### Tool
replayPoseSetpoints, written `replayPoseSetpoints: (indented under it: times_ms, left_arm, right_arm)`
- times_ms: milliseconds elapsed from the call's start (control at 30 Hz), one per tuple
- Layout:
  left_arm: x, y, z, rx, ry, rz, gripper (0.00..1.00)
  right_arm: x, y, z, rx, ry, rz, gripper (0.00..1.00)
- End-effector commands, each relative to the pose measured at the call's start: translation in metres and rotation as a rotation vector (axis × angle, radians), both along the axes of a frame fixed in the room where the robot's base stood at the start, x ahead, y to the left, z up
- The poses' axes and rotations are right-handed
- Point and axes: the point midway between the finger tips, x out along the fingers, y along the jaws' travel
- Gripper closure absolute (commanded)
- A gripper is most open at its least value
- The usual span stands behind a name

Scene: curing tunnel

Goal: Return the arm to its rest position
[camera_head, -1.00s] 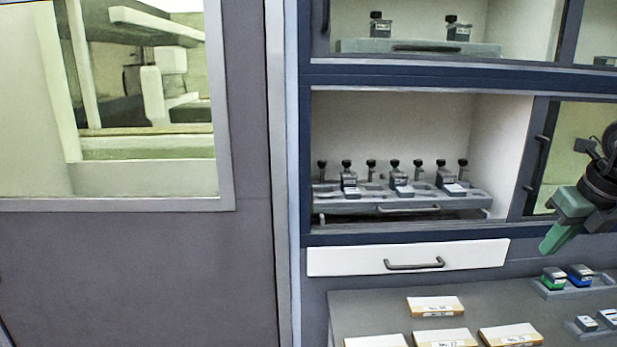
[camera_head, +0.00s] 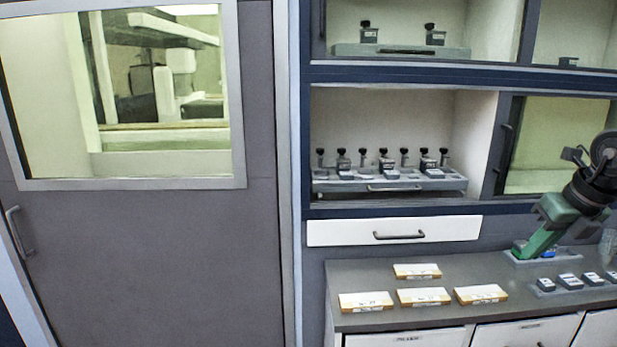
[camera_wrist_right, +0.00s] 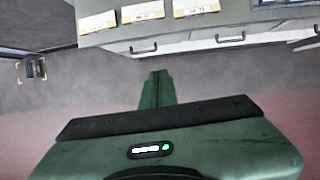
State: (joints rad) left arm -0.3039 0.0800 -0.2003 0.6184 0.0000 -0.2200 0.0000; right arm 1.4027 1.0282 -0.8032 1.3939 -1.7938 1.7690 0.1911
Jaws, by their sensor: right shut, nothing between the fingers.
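My right gripper (camera_head: 522,250) is green, on a black wrist that comes in from the right edge of the head view. Its fingers point down and left, and in the picture they overlap the small tray (camera_head: 568,256) at the back of the counter. In the right wrist view the gripper (camera_wrist_right: 158,76) is shut with nothing between its fingers, over bare floor in front of the counter. A bit of a blue item (camera_head: 548,253) shows beside the fingers; the rest of that tray's contents is hidden. My left gripper is out of view.
The grey counter (camera_head: 370,270) holds several labelled cards (camera_head: 424,296) and a tray of small blocks (camera_head: 545,286). Drawers (camera_head: 400,338) lie below its edge. Above, an open cabinet holds a rack (camera_head: 340,186) of bottles. A large windowed door (camera_head: 150,240) stands at left.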

Motion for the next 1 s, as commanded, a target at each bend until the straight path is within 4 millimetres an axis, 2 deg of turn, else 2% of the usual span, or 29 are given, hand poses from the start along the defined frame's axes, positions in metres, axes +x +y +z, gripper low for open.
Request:
replayPoseSetpoints:
  times_ms: [167, 367, 467, 567, 600, 667, 700, 767, 867, 1000]
  left_arm:
    - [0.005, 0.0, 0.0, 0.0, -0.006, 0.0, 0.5]
    - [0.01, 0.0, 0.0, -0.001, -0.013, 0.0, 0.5]
    - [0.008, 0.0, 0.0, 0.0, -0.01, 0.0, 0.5]
    - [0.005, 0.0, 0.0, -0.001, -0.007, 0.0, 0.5]
    - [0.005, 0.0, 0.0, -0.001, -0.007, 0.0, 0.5]
    - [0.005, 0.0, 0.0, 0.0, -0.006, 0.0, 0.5]
    - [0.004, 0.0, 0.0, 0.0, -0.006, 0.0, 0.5]
    - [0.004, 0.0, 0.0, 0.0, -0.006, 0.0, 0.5]
    - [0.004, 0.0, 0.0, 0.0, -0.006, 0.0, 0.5]
    - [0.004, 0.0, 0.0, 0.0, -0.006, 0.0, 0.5]
  right_arm:
    - [0.014, 0.028, -0.022, 0.094, 0.002, 0.046, 1.0]
    - [0.034, 0.076, -0.059, 0.278, 0.001, 0.097, 1.0]
    - [0.046, 0.108, -0.083, 0.419, 0.003, 0.113, 1.0]
    - [0.058, 0.151, -0.117, 0.629, 0.008, 0.099, 1.0]
    - [0.064, 0.172, -0.136, 0.745, 0.012, 0.072, 1.0]
    - [0.073, 0.198, -0.165, 0.934, 0.015, -0.006, 1.0]
    - [0.079, 0.21, -0.186, 1.058, 0.017, -0.082, 1.0]
    - [0.086, 0.22, -0.221, 1.23, 0.018, -0.229, 1.0]
    - [0.089, 0.218, -0.295, 1.454, 0.024, -0.549, 1.0]
    - [0.067, 0.197, -0.396, 1.587, 0.033, -0.963, 1.0]
